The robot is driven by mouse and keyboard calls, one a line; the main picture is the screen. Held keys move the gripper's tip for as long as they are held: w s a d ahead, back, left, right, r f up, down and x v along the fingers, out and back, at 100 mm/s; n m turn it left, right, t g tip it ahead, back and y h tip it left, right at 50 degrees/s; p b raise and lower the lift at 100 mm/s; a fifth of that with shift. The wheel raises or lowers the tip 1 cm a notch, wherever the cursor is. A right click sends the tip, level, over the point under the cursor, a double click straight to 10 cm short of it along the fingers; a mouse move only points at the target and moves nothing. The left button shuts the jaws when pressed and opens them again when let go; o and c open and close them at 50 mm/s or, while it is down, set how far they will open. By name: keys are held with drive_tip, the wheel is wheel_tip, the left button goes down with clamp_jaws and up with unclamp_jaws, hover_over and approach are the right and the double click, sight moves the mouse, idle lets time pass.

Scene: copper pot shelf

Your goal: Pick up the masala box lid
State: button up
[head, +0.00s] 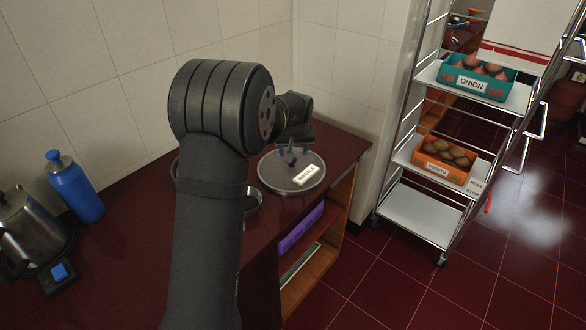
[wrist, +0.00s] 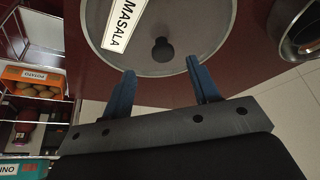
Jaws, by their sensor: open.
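The masala box lid (head: 280,180) is a round, grey metal disc with a white MASALA label and a dark knob at its middle. It lies flat at the far right end of the dark red counter. In the wrist view the lid (wrist: 200,20) fills the top middle, and its knob (wrist: 163,50) shows just beyond my fingertips, lined up between them. My gripper (head: 291,155) is over the lid, fingers downward; its two blue fingers (wrist: 160,67) are apart with nothing between them. Whether a finger touches the lid is not clear. The box beneath is hidden.
A steel bowl (head: 252,200), partly behind my arm, stands left of the lid. A blue bottle (head: 75,188) and a steel kettle (head: 30,228) stand at the left. Tiled walls bound the counter. A wire rack with onion (head: 466,80) and potato (head: 444,160) crates stands right.

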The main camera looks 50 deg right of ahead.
sight(292, 164)
drive_tip(key=shift+x, duration=2.75)
drive_tip(key=shift+w+r, duration=0.1)
drive_tip(key=shift+w, duration=0.1)
clamp_jaws()
